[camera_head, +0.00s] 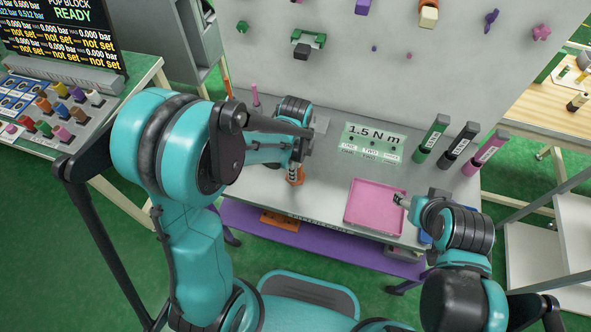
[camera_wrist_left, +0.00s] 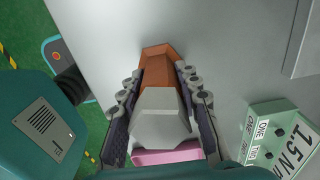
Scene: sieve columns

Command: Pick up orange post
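The orange post (camera_head: 295,176) is upright or nearly so over the grey table, left of the middle in the head view. In the left wrist view the orange post (camera_wrist_left: 160,65) lies between the fingers, with a grey faceted part nearer the camera. My left gripper (camera_head: 297,160) is around it, and both fingers (camera_wrist_left: 160,85) lie close against its sides. Whether its lower end touches the table is not clear. My right gripper (camera_head: 402,200) is at the right edge of the pink tray; its fingers are too small to judge.
A pink tray (camera_head: 352,214) lies on the table. Green (camera_head: 433,135), black (camera_head: 459,145) and pink (camera_head: 483,152) labelled posts stand at the right. A green 1.5 N m plate (camera_head: 373,137) lies behind the tray. A pegboard wall (camera_head: 330,75) closes the back.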

